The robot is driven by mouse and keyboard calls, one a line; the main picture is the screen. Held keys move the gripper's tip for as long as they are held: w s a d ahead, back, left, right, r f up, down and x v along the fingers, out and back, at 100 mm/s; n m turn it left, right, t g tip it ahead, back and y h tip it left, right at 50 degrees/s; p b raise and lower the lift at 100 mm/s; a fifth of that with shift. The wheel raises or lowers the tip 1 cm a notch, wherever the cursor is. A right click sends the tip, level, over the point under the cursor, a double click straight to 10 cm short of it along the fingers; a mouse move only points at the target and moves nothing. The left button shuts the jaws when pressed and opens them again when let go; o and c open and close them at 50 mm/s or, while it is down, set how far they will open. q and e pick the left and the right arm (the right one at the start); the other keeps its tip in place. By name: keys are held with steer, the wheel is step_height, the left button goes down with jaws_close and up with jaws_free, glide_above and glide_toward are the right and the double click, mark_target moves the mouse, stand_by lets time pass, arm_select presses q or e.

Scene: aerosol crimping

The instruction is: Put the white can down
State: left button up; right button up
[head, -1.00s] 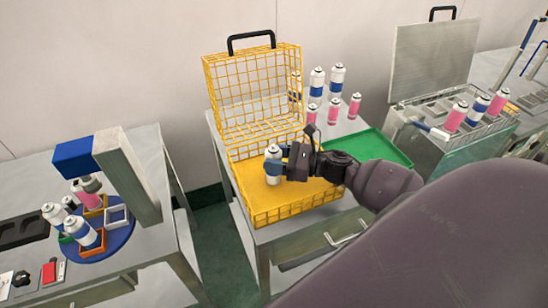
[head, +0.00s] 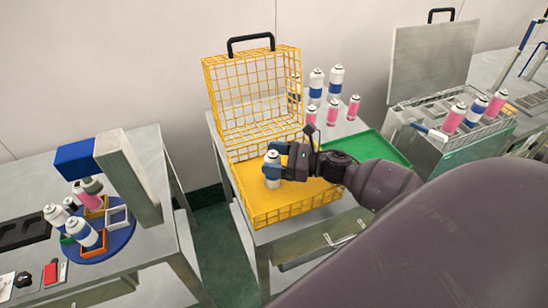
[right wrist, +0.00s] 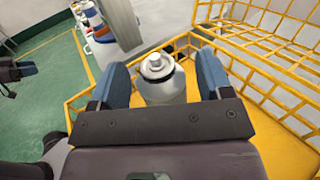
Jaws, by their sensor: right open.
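In the right wrist view the can's silver top (right wrist: 156,65) shows between the two blue fingers, with a gap on each side. The can's base is hidden in that view, and the gripper hides part of its side in the head view. My left gripper is not in the head view.
The basket's raised lid (head: 253,95) stands behind the can. Several white and pink cans (head: 335,84) stand on the table behind, near a green tray (head: 372,147). A blue turntable (head: 117,240) with cans is at the left. The basket floor is clear around the can.

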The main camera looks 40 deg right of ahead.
steer(key=b+v, duration=0.2)
steer(key=v, duration=0.5)
steer(key=shift+s+d, duration=0.2)
steer(key=shift+r, duration=0.1)
